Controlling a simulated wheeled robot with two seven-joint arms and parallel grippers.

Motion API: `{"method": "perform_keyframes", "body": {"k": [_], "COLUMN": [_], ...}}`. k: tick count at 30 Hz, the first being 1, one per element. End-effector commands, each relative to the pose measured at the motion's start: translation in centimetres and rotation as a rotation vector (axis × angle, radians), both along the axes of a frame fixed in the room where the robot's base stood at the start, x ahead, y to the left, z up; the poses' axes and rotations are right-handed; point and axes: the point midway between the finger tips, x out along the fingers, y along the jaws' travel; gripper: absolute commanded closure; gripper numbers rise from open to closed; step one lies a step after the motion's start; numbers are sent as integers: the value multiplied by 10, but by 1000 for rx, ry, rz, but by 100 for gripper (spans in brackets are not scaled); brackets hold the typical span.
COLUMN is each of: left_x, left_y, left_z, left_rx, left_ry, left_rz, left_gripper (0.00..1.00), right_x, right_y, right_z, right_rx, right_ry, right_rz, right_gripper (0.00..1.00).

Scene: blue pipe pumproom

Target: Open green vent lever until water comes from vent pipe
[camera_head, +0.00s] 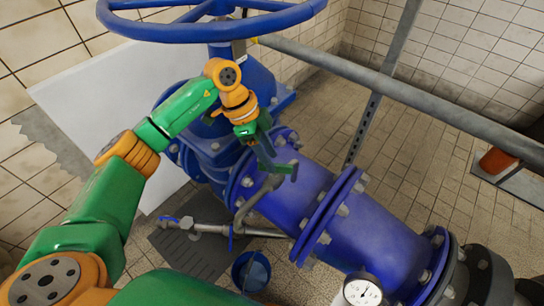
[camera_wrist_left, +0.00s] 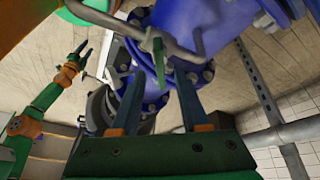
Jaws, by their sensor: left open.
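The green vent lever (camera_wrist_left: 158,60) shows in the left wrist view as a slim green bar beside the grey vent pipe (camera_wrist_left: 182,50). My left gripper (camera_wrist_left: 159,78) is open, with its dark fingers spread to either side below the lever. I cannot tell whether they touch it. In the head view my left gripper (camera_head: 276,164) is over the blue flanged pipe, and lever and fingers are hard to separate there. The vent pipe (camera_head: 247,208) bends down beside the blue pipe. No water stream shows. My right gripper (camera_wrist_left: 82,50) is small at the left of the wrist view.
A large blue handwheel (camera_head: 212,28) stands above the valve. The blue pipe (camera_head: 370,240) runs to the lower right, with a pressure gauge (camera_head: 362,291) in front. A blue bucket (camera_head: 251,271) is on the floor. A grey rail (camera_head: 400,90) crosses behind.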

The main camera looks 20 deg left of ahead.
Motion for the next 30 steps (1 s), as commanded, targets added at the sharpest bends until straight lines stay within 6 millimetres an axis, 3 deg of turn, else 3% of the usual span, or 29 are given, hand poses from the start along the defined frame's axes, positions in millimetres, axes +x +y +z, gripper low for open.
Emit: {"method": "perform_keyframes", "body": {"k": [4,13,18,30], "left_x": [0,0,0,1], "left_y": [-5,-6,-6,-6], "left_z": [-15,-18,-18,-16], "left_rx": [0,0,0,-4], "left_ry": [1,0,0,1], "left_rz": [1,-1,-1,-33], "left_gripper": [55,55,100,100], "right_x": [0,0,0,0], "right_y": [0,0,0,1], "right_z": [-2,-2,-2,2], "right_rx": [0,1,1,1], "right_ry": [0,0,0,0], "right_rz": [0,-1,-1,0], "right_gripper": [53,53,53,53]}}
